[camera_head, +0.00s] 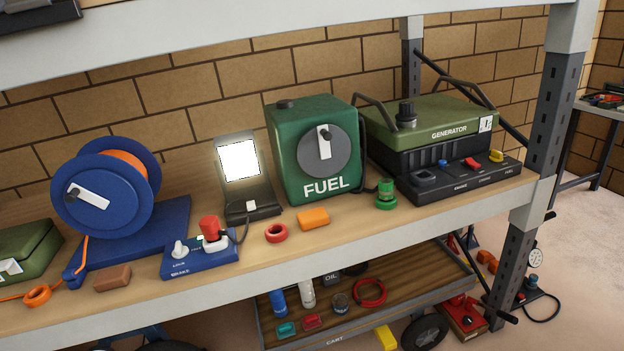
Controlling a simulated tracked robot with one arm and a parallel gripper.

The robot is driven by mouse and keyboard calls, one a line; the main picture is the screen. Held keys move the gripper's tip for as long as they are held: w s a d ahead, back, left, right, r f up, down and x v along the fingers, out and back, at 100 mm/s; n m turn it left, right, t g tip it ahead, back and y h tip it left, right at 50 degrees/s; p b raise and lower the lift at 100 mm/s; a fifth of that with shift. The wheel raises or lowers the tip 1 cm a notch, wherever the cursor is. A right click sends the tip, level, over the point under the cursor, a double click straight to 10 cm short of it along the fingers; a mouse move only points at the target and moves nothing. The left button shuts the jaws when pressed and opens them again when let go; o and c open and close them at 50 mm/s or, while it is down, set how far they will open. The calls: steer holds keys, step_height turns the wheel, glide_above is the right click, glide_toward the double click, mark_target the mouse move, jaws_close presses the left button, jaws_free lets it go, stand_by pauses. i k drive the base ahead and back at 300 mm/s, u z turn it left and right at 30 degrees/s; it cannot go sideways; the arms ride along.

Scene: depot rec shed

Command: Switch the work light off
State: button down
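The work light (240,162) stands on the shelf left of the green fuel can, and its square panel glows bright white. Its dark base (252,207) has a small light-coloured part on its front, too small to read as a switch position. A dark cable runs from near the base towards a red plug (210,228) on a blue box (200,258). The blue box also carries a pale knob (179,249) and a white part under the plug. My gripper is not in view.
The fuel can (311,182) and generator (440,150) stand right of the light; a blue reel (100,205) stands left. A red ring (276,233) and orange block (313,218) lie in front. An upper shelf (180,32) overhangs; a post (545,130) stands right. A loaded cart is below.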

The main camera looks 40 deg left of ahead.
mark_target(251, 205)
steer(key=u, duration=0.25)
steer(key=i, duration=1.35)
steer(key=u, duration=1.05)
steer(key=i, duration=0.45)
steer(key=u, duration=0.25)
steer(key=k, duration=0.9)
steer(key=u, duration=0.2)
steer(key=i, duration=0.9)
steer(key=z, duration=0.1)
